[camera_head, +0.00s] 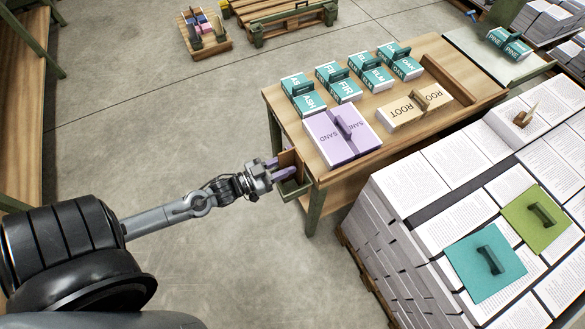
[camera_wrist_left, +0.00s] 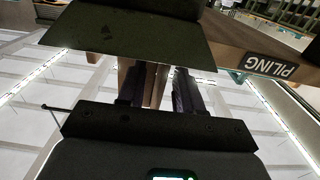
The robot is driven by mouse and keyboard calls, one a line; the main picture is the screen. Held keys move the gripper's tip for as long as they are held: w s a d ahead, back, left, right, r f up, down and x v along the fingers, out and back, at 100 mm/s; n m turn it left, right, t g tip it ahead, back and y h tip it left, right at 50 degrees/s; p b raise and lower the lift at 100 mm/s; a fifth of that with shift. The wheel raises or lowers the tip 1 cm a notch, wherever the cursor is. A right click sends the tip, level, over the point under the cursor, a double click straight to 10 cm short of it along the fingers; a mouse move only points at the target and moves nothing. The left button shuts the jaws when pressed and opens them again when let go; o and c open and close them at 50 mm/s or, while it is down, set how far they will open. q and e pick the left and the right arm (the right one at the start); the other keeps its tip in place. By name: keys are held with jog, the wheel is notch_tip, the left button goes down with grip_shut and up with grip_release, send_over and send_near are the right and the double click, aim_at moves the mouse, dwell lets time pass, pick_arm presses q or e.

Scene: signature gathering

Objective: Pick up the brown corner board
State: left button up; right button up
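A brown board (camera_head: 289,160) stands upright in a small green holder (camera_head: 295,186) on the near-left side of the wooden table, and I take it for the corner board. My left gripper (camera_head: 275,168) is right at it, its two fingers apart and pointing at the board. In the left wrist view, the fingers (camera_wrist_left: 157,90) stand apart with brown surfaces showing between and beside them. A dark plate across the top of that view hides the fingertips, so contact is unclear. My right gripper is in neither view.
The wooden table (camera_head: 283,118) carries a lilac SAND block (camera_head: 325,143), a ROOT block (camera_head: 394,116) and several teal-labelled blocks. A "PILING" label (camera_wrist_left: 271,66) shows on the table edge. Tall paper stacks (camera_head: 408,190) stand to the right. The floor on the left is open.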

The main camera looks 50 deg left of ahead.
pick_arm(q)
grip_shut()
jog(key=shift+r, duration=0.1)
